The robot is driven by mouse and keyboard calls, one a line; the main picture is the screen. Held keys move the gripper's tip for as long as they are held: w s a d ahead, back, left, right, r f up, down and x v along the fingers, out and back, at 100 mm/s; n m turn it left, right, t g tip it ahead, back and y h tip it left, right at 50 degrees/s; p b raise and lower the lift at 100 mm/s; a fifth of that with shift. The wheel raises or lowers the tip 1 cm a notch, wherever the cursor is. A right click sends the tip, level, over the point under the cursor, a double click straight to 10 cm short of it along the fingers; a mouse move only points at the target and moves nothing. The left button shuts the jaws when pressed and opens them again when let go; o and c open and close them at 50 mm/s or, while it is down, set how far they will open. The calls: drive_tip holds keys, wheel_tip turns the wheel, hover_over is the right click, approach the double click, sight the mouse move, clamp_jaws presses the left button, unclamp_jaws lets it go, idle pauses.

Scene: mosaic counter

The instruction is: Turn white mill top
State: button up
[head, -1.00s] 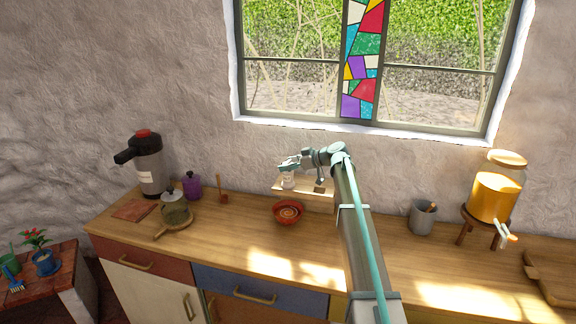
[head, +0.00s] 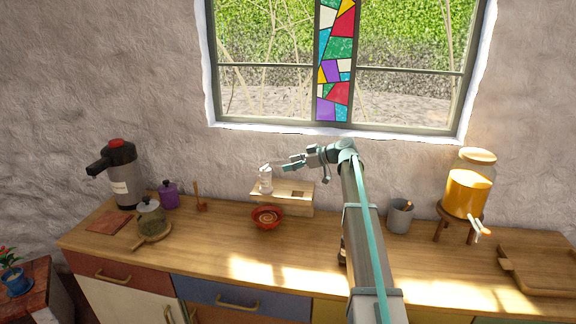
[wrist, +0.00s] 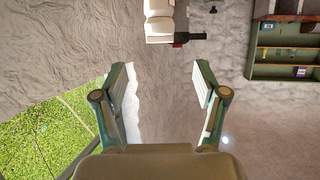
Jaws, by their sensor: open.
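The white mill (head: 265,184) stands upright on a small wooden stand (head: 298,190) at the back of the counter. In the wrist view the white mill (wrist: 159,22) shows at the top edge, partly cut off, with a dark arm with a red part sticking out to the right at its end. My gripper (head: 285,166) is beside the mill's top, to its right in the head view, with a small gap. In the wrist view my gripper (wrist: 158,75) has its fingers wide apart, with nothing between them and the mill beyond the tips.
A red bowl (head: 268,217) sits in front of the stand. To the left are a glass jar (head: 150,213), a purple pot (head: 168,194) and a black-topped dispenser (head: 119,180). To the right are a grey cup (head: 399,216) and an orange jar (head: 468,190). The counter's front middle is clear.

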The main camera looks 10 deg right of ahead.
sight(267, 169)
drive_tip(key=shift+f, duration=0.1)
drive_tip(key=x, duration=1)
drive_tip(key=shift+w+a+b, duration=0.2)
drive_tip(key=shift+b, duration=0.15)
drive_tip(key=shift+w+a+f, duration=0.35)
drive_tip(key=shift+a+f, duration=0.05)
drive_tip(key=shift+a, duration=0.15)
drive_tip(key=c, duration=1.2)
